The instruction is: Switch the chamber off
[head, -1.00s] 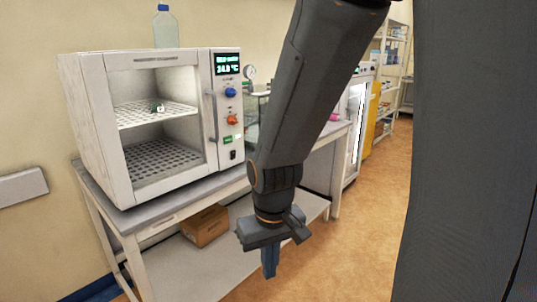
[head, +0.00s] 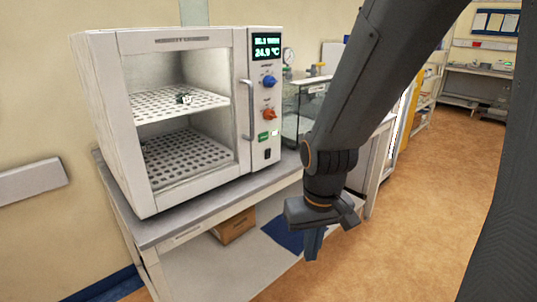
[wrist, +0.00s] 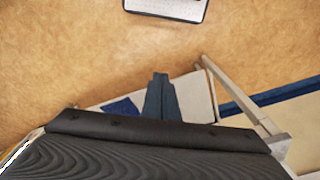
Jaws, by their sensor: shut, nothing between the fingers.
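The chamber (head: 185,35) is a white cabinet with a glass door on a grey-topped bench, at the left of the head view. Its door looks closed, and a small dark item (head: 184,98) sits on the upper perforated shelf. The panel at its right has a lit display (head: 266,47) reading 24.9 °C, a blue knob (head: 268,81), an orange knob (head: 268,114), a green button (head: 264,136) and a black rocker switch (head: 267,154). My gripper (head: 312,248) is shut and empty, pointing down in front of the bench, right of and below the panel. Its fingers also show in the wrist view (wrist: 161,97).
The bench (head: 190,222) has a lower shelf with a cardboard box (head: 235,226) and a blue item (head: 285,236). A gauge (head: 288,56) and glass apparatus stand right of the chamber. Open orange floor (head: 420,200) lies to the right.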

